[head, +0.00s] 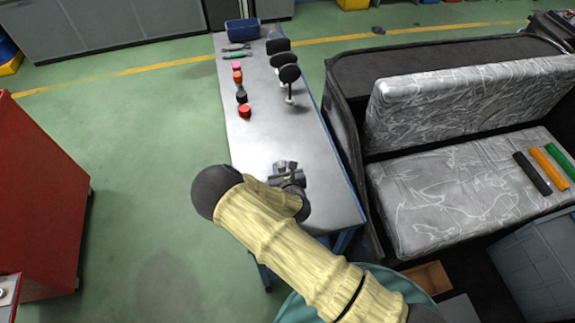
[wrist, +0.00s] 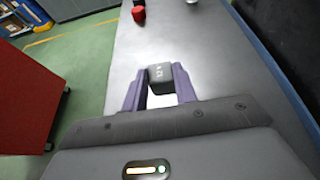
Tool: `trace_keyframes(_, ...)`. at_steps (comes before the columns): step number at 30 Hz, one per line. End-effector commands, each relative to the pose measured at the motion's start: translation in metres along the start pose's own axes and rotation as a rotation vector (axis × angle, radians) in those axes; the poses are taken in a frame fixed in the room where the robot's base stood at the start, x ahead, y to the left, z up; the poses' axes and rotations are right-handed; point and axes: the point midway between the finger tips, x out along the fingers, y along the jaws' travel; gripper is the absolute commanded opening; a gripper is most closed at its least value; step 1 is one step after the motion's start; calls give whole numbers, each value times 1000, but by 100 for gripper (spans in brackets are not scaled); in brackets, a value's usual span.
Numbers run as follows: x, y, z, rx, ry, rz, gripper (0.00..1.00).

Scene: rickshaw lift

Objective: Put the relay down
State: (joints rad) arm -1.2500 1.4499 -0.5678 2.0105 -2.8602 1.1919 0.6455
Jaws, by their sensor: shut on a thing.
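The relay (wrist: 161,72) is a small dark grey cube with pale lettering on top, seen in the wrist view. My gripper (wrist: 160,84) has its two purple fingers closed on either side of it. In the head view my gripper (head: 286,170) is over the near part of the grey workbench (head: 310,150). The relay cannot be told apart from the dark gripper there. I cannot tell whether the relay touches the bench top or hangs just above it.
A red button (head: 245,111), several small coloured parts and dark mirrors on stands (head: 289,74) are farther along the bench, with a blue bin (head: 242,32) at its far end. Bench around my gripper is clear. A red cabinet (head: 40,200) stands left, a rickshaw seat (head: 455,195) right.

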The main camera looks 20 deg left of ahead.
Motion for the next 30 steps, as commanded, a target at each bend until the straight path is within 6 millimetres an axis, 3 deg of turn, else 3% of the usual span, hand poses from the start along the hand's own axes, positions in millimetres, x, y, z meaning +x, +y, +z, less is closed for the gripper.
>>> trace_keyframes(9, 1, -1, -3, 1, 0, -2, 0)
trace_keyframes(21, 21, 0, -50, 3, -1, -2, 0)
trace_keyframes(30, 24, 2, -58, 0, -1, 0, 0)
